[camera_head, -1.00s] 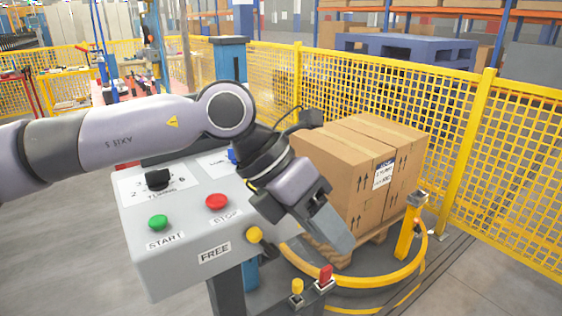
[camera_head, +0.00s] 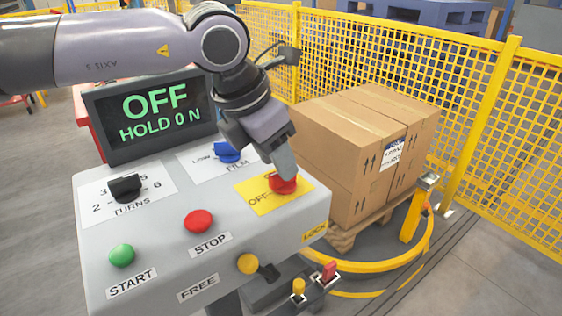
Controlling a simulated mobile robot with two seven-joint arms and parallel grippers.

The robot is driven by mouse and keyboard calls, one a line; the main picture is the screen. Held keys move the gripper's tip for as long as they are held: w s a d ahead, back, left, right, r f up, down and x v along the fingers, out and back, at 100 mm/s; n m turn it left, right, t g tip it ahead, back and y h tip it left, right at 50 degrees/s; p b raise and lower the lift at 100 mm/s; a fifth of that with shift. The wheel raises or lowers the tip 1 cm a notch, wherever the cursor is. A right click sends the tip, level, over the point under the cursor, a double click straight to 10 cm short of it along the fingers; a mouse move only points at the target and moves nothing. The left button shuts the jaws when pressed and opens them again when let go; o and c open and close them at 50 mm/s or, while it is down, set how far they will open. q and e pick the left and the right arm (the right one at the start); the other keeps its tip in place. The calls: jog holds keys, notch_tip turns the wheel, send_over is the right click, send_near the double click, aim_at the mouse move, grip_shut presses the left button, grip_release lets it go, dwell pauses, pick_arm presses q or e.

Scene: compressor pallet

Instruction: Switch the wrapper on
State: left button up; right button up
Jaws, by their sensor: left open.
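The wrapper's grey control box (camera_head: 160,245) fills the lower left of the head view. Its screen (camera_head: 150,112) reads OFF and HOLD 0 N. A red switch knob (camera_head: 283,184) sits on a yellow plate (camera_head: 262,204) lettered OFF; part of the lettering is hidden. My left gripper (camera_head: 283,166) is right at this knob, pointing down from above; its fingers hide part of the knob, and I cannot tell whether they touch it. My right gripper is not in view.
Cartons (camera_head: 355,150) stand on a pallet behind, beside a yellow fence (camera_head: 470,130).

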pick_arm(q)
jog(key=shift+x, duration=1.4)
grip_shut()
